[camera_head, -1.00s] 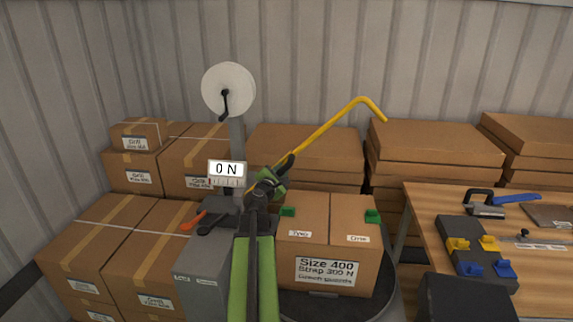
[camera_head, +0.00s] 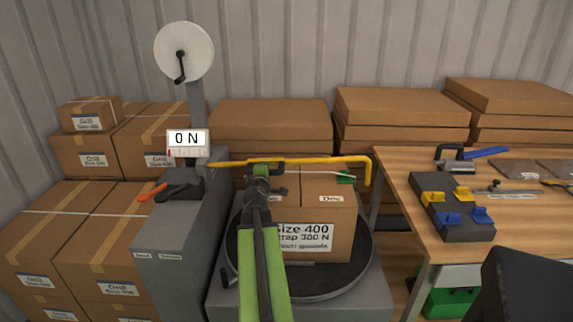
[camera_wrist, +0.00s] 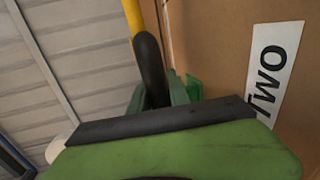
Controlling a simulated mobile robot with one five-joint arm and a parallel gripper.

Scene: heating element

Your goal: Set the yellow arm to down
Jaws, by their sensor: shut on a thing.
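The yellow arm (camera_head: 315,161) lies about level from the grey machine post across the top of the box, and its far end bends down at the right. My gripper (camera_head: 262,170) is at the arm's middle, shut on it. In the wrist view the yellow arm (camera_wrist: 133,14) runs into a black grip (camera_wrist: 150,65) that enters between my fingers. The fingertips are mostly hidden behind my own wrist. The box (camera_head: 318,232) marked Size 400 stands on a dark round turntable (camera_head: 355,255) just beneath the arm.
The grey machine (camera_head: 178,245) carries a display (camera_head: 187,142) reading 0 N, an orange-tipped lever (camera_head: 153,191) and a white reel (camera_head: 184,52). A green corner piece (camera_head: 345,177) sits on the box. A wooden workbench (camera_head: 400,190) stands right; stacked cartons (camera_head: 270,120) fill the back.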

